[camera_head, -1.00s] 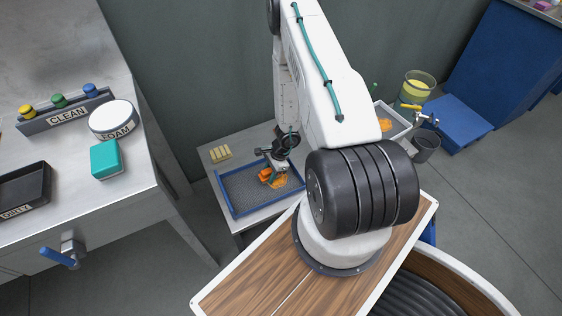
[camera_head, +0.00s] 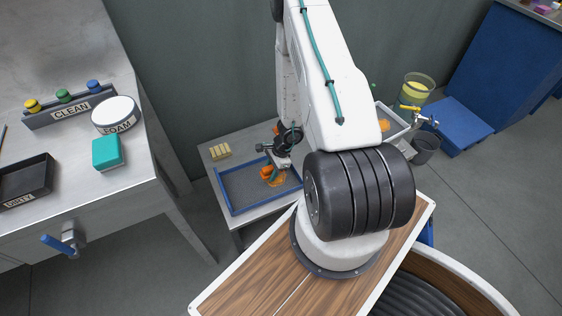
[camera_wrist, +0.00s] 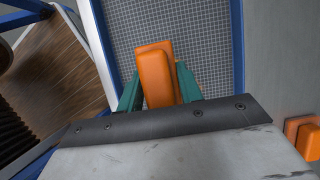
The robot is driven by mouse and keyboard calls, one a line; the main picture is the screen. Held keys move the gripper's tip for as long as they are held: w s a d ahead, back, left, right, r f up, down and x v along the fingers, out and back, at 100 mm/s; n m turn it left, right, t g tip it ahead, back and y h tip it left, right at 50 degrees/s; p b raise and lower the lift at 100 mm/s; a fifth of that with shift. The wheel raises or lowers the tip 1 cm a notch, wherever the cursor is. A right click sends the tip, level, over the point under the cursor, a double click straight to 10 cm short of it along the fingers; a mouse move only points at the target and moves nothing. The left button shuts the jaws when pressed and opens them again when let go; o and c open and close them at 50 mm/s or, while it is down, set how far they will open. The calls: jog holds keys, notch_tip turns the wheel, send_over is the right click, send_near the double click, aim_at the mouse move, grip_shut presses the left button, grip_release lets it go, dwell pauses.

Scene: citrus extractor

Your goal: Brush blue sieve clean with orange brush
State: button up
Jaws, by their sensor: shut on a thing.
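The blue sieve (camera_head: 236,211) is a blue-framed rectangle with grey mesh on a light side table. Its mesh (camera_wrist: 212,32) fills the upper middle of the wrist view. My gripper (camera_wrist: 160,88) has teal fingers shut on the orange brush (camera_wrist: 155,72), over the mesh. The orange brush also shows in the head view (camera_head: 267,173), over the sieve's right half. An orange-yellow patch (camera_head: 276,182) lies by the brush on the mesh. The bristles are hidden, so I cannot tell whether they touch the mesh.
Yellow blocks (camera_head: 220,151) sit at the table's back left corner. A white tray (camera_head: 392,122) stands right, behind my arm. The steel bench at left holds a dirty tray (camera_head: 24,181), a teal block (camera_head: 107,153), a foam tub (camera_head: 115,115) and a clean rack (camera_head: 70,108).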

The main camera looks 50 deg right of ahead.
aim_at(269, 167)
jog(key=shift+r, duration=1.95)
jog(key=shift+w, duration=0.1)
